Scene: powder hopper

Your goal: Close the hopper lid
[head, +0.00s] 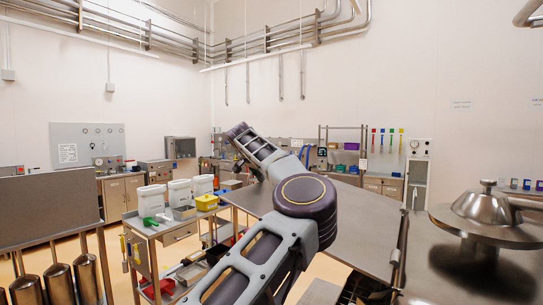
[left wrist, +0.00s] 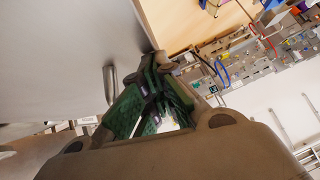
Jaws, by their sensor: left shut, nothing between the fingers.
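A large flat grey steel panel (head: 355,222), which looks like the hopper lid, stretches across the middle of the head view, with a hinge-like rod along its right edge. A dark opening with a grate (head: 365,291) shows below that edge. In the left wrist view a grey plate (left wrist: 50,60) with a bar handle (left wrist: 111,84) fills the left side. My left gripper (left wrist: 161,62) is shut and empty, its fingertips to the right of the handle; I cannot tell whether they touch the plate. In the head view my left arm hides part of the panel. My right gripper is not visible.
A round steel vessel with a domed cover (head: 484,208) stands at the right. A cart (head: 166,229) with white tubs and a yellow bin stands left of my arm. A grey panel (head: 50,205) above metal cylinders is at far left. Workbenches line the back wall.

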